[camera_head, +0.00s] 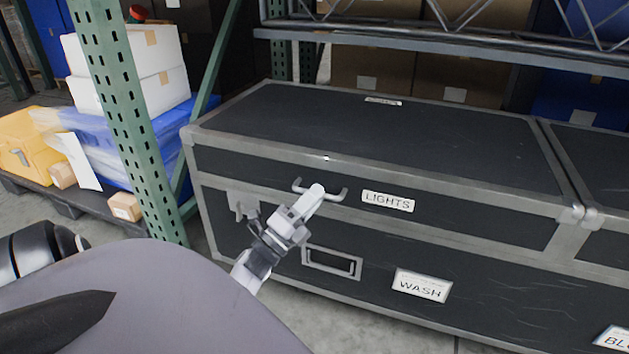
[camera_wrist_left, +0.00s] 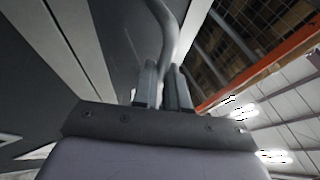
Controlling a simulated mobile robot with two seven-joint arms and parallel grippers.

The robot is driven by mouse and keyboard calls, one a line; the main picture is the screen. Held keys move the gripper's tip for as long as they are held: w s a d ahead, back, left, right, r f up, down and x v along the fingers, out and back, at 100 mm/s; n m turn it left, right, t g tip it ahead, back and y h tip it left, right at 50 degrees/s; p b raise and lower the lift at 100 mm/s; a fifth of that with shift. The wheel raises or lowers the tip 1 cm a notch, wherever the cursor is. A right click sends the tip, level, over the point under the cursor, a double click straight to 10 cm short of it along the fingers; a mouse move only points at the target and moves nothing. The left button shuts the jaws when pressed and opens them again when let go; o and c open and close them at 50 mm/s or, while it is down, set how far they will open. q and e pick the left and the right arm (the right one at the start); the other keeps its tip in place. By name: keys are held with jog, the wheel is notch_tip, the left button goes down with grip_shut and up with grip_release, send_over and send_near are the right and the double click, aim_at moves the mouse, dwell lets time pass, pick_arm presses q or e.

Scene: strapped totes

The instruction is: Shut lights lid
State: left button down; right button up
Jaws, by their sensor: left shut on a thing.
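The lights case is a long black case with grey metal edges. Its lid (camera_head: 370,135) carries a "LIGHTS" label (camera_head: 388,201) on its front face. The lid lies down over the case body (camera_head: 375,265), with no clear gap along the seam. A grey bar handle (camera_head: 341,196) sticks out from the lid's front, left of the label. My left gripper (camera_head: 317,191) is shut on this handle. In the left wrist view, the fingers (camera_wrist_left: 164,88) close around the curved grey handle (camera_wrist_left: 168,30). My right gripper is not in view.
A second black case (camera_head: 602,165) adjoins on the right. A green rack post (camera_head: 125,110) stands left of the lights case. Beyond it are white boxes (camera_head: 160,85) and a yellow case (camera_head: 28,145). A metal shelf beam (camera_head: 440,55) runs behind and above the lid.

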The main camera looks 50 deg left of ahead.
pick_arm(q)
jog(key=shift+w+a+f+n+g+y, duration=0.1)
jog(key=shift+a+f+n+g+y, duration=0.1)
jog(key=shift+f, duration=0.4)
jog(key=shift+a+f+n+g+y, duration=0.1)
jog(key=shift+f+n+g+y, duration=0.1)
jog(key=shift+f, duration=0.35)
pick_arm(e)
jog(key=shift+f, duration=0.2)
pick_arm(q)
jog(key=c, duration=1.4)
grip_release()
jog(key=shift+f, duration=0.1)
jog(key=shift+c, duration=0.2)
jog(key=shift+o, duration=1.4)
jog(key=shift+f, duration=0.2)
jog(key=shift+s+f, duration=0.1)
jog(key=shift+s, duration=0.1)
jog(key=r+p+v, duration=0.1)
jog(key=v, duration=0.5)
jog(key=shift+s, duration=0.2)
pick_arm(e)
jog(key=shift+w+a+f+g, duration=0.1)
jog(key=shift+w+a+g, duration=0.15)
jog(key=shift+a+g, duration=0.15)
pick_arm(q)
jog(key=shift+d, duration=0.1)
